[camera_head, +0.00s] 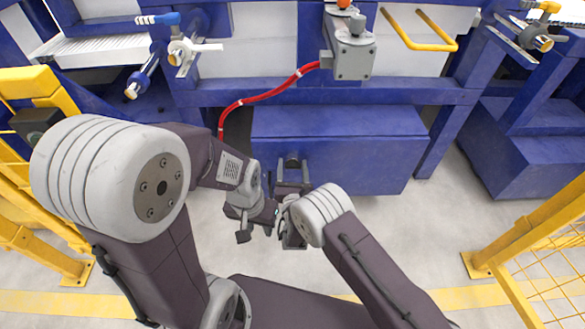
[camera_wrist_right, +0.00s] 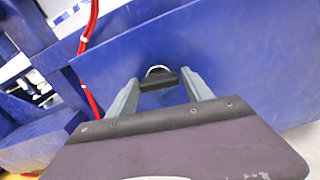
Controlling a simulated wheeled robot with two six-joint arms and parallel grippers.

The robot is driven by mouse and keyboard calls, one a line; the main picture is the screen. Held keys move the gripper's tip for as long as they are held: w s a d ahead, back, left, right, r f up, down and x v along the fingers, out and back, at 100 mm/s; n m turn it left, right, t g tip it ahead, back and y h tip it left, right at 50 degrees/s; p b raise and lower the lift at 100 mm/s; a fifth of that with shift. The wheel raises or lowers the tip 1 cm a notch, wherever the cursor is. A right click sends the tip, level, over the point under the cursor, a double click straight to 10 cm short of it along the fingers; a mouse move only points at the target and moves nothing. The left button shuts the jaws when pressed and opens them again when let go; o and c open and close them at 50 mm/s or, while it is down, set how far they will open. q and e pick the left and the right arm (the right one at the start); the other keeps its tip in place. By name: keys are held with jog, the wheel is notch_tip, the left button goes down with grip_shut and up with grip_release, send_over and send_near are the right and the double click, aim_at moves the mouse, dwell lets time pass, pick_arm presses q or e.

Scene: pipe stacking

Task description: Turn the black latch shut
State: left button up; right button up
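A small black latch (camera_wrist_right: 158,82) with a bright silvery curved edge shows on the blue panel in the right wrist view. My right gripper (camera_wrist_right: 160,76) is open there, with one grey finger on each side of the latch; I cannot tell whether either touches it. In the head view, my right gripper (camera_head: 292,168) is in front of the blue box, and the latch is too small to make out clearly. My left gripper (camera_head: 255,234) is lower and to the left, pointing down, with its fingers apart and nothing seen between them.
The blue box (camera_head: 350,150) sits under a blue frame. A red hose (camera_head: 265,95) runs from a grey unit (camera_head: 350,52) down past the box's left side. Yellow fencing (camera_head: 530,240) stands at right and far left. The grey floor (camera_head: 400,235) between is clear.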

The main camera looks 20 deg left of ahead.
jog(key=c, duration=0.9)
jog(key=shift+r+n+p, duration=0.15)
jog(key=shift+n+p, duration=0.45)
jog(key=shift+p, duration=0.05)
jog(key=shift+c, duration=0.2)
jog(key=shift+n, duration=0.3)
jog(key=o, duration=1.4)
jog(key=shift+f, duration=0.2)
jog(key=shift+c, duration=0.2)
